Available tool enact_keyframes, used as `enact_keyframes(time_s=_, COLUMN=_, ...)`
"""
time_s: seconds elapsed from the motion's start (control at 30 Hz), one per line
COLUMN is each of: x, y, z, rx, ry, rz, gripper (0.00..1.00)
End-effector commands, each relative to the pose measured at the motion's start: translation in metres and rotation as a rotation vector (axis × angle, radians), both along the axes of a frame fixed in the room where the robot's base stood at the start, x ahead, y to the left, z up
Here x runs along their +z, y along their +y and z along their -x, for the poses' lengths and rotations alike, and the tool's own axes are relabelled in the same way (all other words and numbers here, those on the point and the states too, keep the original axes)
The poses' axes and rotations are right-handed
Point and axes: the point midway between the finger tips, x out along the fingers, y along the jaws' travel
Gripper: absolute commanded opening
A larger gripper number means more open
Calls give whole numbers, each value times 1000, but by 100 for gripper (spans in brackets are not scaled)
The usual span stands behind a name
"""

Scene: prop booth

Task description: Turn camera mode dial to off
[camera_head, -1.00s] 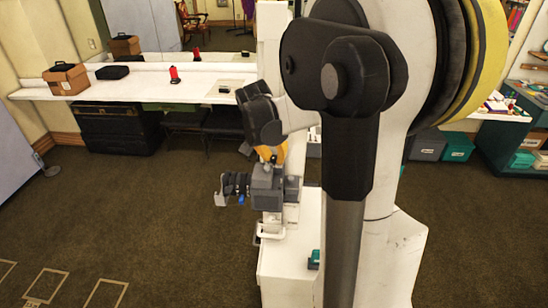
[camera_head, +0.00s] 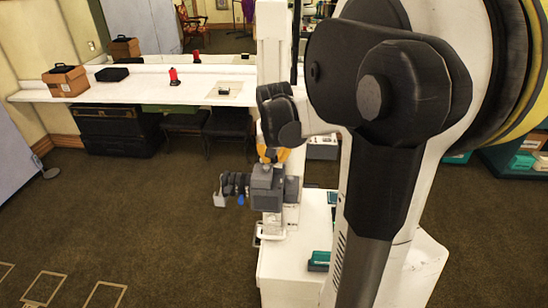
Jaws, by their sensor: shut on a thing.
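The camera (camera_head: 266,186) is a dark grey boxy body with a black lens barrel (camera_head: 235,184) pointing left and a small blue part below it. It is beside my white column, at the far end of a white cabinet-like body. My gripper (camera_head: 270,159), with an orange-yellow part showing, reaches down onto the top of the camera. It is shut at the spot where a small dark knob shows, seemingly the mode dial. The dial's marks and setting are too small to read, and the fingers partly hide it.
A long white counter (camera_head: 45,95) runs along the back wall, with a brown box (camera_head: 66,82), a black case (camera_head: 112,74) and a red item (camera_head: 174,76) on it. A black trunk (camera_head: 117,132) stands below. The brown carpet at left is mostly clear.

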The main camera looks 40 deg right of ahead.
Motion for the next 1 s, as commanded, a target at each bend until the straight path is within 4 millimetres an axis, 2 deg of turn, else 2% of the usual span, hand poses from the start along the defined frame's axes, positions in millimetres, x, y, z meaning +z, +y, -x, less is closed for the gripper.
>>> enact_keyframes(time_s=0.3, x=0, y=0, z=0, rx=2, ry=0, rz=1, gripper=0)
enact_keyframes(time_s=0.33, x=0, y=0, z=0, rx=2, ry=0, rz=1, gripper=21)
enact_keyframes(time_s=0.4, x=0, y=0, z=0, rx=2, ry=1, rz=1, gripper=43)
enact_keyframes(time_s=0.77, x=3, y=1, z=1, rx=1, ry=0, rz=0, gripper=43)
enact_keyframes(time_s=0.87, x=14, y=4, z=4, rx=1, ry=0, rz=0, gripper=43)
enact_keyframes(time_s=1.0, x=41, y=12, z=13, rx=2, ry=1, rz=1, gripper=43)
